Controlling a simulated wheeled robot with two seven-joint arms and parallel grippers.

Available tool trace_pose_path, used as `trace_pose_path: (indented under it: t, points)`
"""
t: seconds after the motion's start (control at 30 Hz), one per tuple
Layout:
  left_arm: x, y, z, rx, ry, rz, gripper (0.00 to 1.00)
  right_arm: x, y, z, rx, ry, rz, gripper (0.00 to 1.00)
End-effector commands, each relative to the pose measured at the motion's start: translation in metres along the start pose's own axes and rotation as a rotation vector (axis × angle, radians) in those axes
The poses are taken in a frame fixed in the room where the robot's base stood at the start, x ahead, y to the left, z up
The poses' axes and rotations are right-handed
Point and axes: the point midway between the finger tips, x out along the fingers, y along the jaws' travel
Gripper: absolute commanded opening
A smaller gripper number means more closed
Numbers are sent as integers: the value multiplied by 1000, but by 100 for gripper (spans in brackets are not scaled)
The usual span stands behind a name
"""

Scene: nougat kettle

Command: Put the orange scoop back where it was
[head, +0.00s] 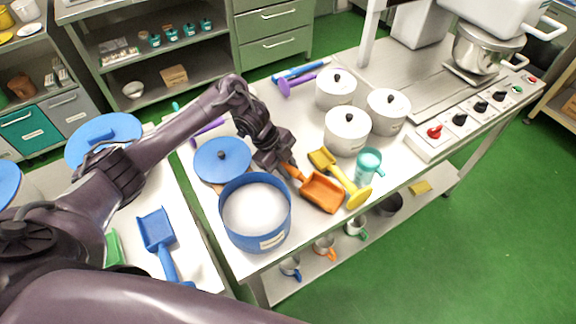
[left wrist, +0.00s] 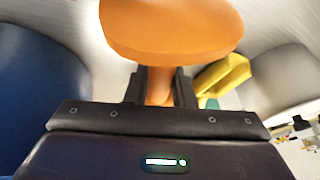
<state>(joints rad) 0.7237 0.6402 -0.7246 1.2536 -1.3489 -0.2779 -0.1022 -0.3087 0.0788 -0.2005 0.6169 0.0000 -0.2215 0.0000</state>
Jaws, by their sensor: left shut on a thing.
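The orange scoop (head: 322,191) is over the steel table, between the blue pot and the yellow scoop. My left gripper (head: 286,166) is shut on its handle. In the left wrist view the scoop (left wrist: 170,28) extends away from the left gripper (left wrist: 160,88), its handle between the two fingers. I cannot tell whether the scoop touches the table. The blue pot (head: 256,212), filled with white powder, stands left of the scoop. My right gripper is not in view.
A yellow scoop (head: 340,178) lies close on the right, beside a teal jug (head: 369,166). White lidded pots (head: 347,130) stand behind. A blue lid (head: 222,160) lies behind the blue pot. A blue scoop (head: 158,232) lies on the left table.

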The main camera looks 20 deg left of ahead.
Motion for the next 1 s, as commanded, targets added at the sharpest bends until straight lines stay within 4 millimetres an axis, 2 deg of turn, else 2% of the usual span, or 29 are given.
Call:
trace_pose_path:
  t: [0.27,0.3,0.47,0.8,0.87,1.0]
  points:
    - [2,0,1,0,0,-1,0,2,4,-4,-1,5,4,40]
    - [2,0,1,0,0,0,25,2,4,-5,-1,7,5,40]
    - [2,0,1,0,0,0,44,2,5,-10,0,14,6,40]
    - [-3,-1,0,0,0,-2,44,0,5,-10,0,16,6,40]
    - [-8,-1,1,0,0,-4,44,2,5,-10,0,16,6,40]
    - [-33,-1,2,2,-4,-4,44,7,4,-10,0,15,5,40]
